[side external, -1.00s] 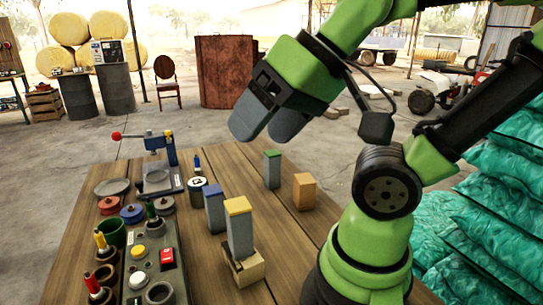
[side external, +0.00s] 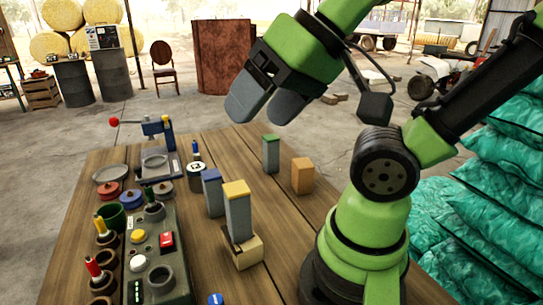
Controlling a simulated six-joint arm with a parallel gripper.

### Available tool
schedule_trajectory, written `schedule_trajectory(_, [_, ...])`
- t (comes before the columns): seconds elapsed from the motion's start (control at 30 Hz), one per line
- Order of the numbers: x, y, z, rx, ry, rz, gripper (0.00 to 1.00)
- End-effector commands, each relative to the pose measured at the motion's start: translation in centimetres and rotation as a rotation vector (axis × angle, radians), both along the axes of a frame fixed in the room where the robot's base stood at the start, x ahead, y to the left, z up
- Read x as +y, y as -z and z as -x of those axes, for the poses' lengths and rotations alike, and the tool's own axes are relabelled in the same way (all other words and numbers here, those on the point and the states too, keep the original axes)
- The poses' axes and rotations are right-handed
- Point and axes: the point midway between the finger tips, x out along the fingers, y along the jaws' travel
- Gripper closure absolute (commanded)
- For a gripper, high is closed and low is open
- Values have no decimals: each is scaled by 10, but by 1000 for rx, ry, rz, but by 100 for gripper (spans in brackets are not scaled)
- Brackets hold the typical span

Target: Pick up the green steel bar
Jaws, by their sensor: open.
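The green steel bar (side external: 270,155) is a grey upright bar with a green top. It stands on the wooden table, right of the middle. My gripper (side external: 262,112) is open and empty, with two grey fingers pointing down. In the picture it appears just above the bar's green top, apart from it. How far it is from the bar in depth I cannot tell.
An orange block (side external: 302,176) stands right of the bar. A blue-topped bar (side external: 213,192) and a yellow-topped bar (side external: 237,211) in a wooden holder (side external: 246,254) stand nearer. A control box (side external: 158,252), a press (side external: 160,150) and several pots fill the left.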

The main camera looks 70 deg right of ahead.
Motion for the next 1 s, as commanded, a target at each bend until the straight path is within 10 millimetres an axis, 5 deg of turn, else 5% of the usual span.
schedule_trajectory(0.17, [-3,-1,-5,4,11,6,27])
schedule_trajectory(0.37, [-37,-3,-51,47,109,66,27])
schedule_trajectory(0.57, [-117,17,-110,119,243,149,27])
schedule_trajectory(0.7, [-188,50,-132,182,328,193,27])
schedule_trajectory(0.9, [-281,112,-129,265,425,230,27])
schedule_trajectory(1.0, [-310,137,-119,294,453,237,27])
